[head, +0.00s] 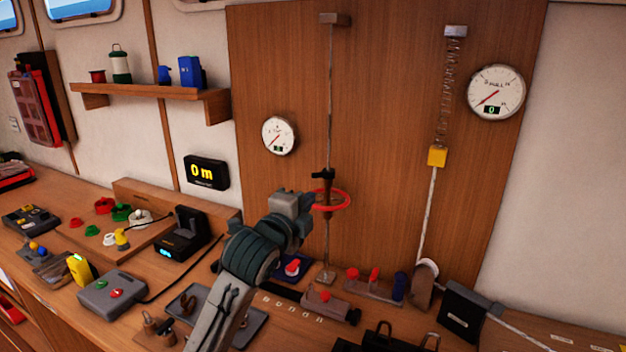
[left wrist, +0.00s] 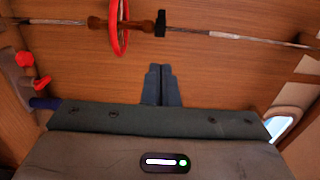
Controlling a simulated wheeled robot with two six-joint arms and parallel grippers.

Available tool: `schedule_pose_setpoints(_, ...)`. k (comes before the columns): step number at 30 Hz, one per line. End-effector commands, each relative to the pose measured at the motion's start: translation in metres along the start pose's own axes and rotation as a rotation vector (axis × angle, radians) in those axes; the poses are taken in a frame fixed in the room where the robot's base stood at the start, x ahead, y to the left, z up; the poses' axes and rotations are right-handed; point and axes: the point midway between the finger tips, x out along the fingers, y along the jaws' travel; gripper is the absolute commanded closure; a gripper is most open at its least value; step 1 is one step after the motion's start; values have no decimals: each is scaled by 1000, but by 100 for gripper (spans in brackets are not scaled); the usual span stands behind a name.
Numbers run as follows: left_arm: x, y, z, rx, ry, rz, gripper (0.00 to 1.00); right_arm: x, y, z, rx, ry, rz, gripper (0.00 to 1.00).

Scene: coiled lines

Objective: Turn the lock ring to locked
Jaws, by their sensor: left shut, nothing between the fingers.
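A red ring (head: 330,200) sits around a brown wooden fitting on a thin vertical rod (head: 329,120) in front of the wood panel. A black collar (head: 323,174) is on the rod just above it. In the left wrist view the ring (left wrist: 119,28) and the rod lie across the top, with the black piece (left wrist: 160,23) to the ring's right. I cannot tell which of these is the lock ring. My left gripper (left wrist: 158,84) is shut and empty, apart from the ring and rod. In the head view my left arm hides the fingers. My right gripper is not in view.
The bench below holds a black charger-like box (head: 182,233), a grey button box (head: 113,292), red-knobbed fittings (head: 375,280) and a tray. The panel between the rod and the spring is clear.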

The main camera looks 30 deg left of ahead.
Motion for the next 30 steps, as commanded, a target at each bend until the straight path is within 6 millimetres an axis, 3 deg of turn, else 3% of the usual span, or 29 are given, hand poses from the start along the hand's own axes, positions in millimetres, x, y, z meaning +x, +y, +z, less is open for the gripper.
schedule_pose_setpoints(9,69,-4,0,-2,0,2,100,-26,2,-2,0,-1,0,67)
schedule_pose_setpoints(12,79,-3,14,4,-3,2,100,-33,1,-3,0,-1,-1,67)
schedule_pose_setpoints(18,91,-1,26,1,0,1,100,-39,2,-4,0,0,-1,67)
schedule_pose_setpoints(30,93,0,28,0,0,0,100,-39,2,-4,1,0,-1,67)
